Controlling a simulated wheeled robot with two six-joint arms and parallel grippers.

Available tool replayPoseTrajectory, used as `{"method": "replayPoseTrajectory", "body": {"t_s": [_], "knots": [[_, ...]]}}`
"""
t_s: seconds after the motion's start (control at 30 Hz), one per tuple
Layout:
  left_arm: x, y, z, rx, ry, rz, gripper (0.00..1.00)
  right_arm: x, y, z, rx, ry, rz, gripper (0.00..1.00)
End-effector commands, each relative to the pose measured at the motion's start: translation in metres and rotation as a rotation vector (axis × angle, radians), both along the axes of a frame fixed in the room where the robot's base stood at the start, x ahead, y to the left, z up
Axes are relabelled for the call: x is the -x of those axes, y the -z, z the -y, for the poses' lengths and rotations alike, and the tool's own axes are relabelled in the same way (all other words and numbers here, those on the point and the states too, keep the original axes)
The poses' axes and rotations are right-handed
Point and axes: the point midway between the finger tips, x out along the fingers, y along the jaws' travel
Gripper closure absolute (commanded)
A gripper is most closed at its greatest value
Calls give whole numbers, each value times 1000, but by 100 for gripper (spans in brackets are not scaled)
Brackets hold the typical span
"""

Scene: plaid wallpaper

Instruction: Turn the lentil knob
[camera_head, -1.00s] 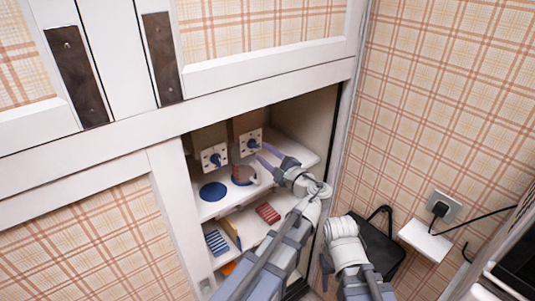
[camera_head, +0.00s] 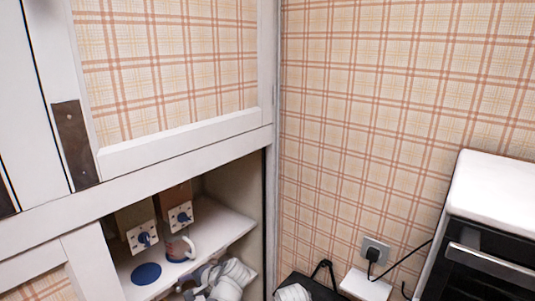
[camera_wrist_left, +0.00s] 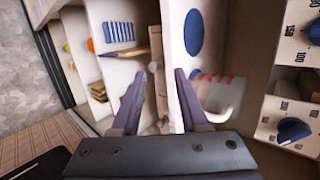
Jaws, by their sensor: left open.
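Two dispensers stand in the open cabinet. The left one has a blue knob (camera_head: 143,239) on a white dial plate; the right one has a similar blue knob (camera_head: 181,217). Both knobs show in the wrist view, the nearer one low at the right (camera_wrist_left: 291,130). I cannot tell which holds lentils. A white-and-red mug (camera_head: 179,248) stands below the right dispenser, and a blue disc (camera_head: 147,274) lies below the left one. My left gripper (camera_wrist_left: 167,75) is open, its fingers either side of the shelf edge, away from the knobs. My right gripper is out of view.
The upper shelf (camera_head: 226,226) has bare room right of the mug. Lower shelves hold a blue-striped item (camera_wrist_left: 119,31) and other small things. The cabinet's right side post (camera_head: 270,215) borders the opening. An oven (camera_head: 495,220) stands at the far right.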

Motion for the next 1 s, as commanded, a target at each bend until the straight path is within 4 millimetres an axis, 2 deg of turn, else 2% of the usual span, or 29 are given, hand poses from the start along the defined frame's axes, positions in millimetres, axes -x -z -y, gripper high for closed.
{"method": "replayPoseTrajectory", "body": {"t_s": [0.03,0.1,0.3,0.67,1.0], "knots": [[16,17,0,113,-63,-4,56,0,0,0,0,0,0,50],[32,37,8,263,-146,-10,56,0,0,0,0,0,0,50],[61,67,35,562,-312,-34,56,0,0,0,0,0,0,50],[93,81,80,923,-525,-88,56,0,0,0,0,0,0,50],[120,82,144,824,-378,-211,56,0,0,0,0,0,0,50]]}}
